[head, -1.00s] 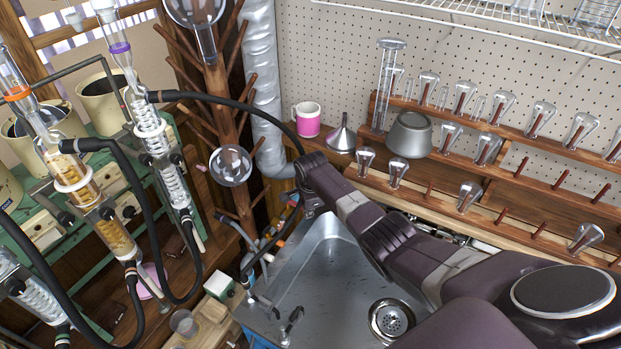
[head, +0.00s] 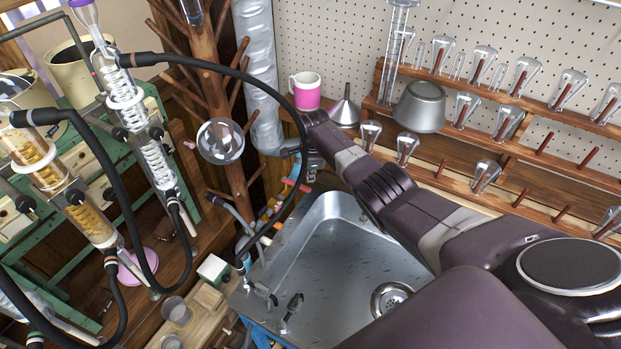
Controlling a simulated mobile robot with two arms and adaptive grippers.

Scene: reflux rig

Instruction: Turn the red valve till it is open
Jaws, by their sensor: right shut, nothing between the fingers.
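The red valve (head: 297,185) shows as a small red handle among the pipes and hoses behind the sink's far left corner. My right arm reaches in from the lower right. Its gripper (head: 301,168) hangs just above the red handle, shut and empty. The fingertips are small and dark here, so I cannot tell whether they touch the handle. A black hose passes close by and partly covers this spot. My left gripper is not in view.
The steel sink (head: 335,262) lies below my right arm, with taps (head: 290,312) at its left edge. Glass condensers (head: 150,150) with black hoses stand at left. A pink mug (head: 305,91), a funnel (head: 345,108) and a rack of flasks (head: 545,140) are behind.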

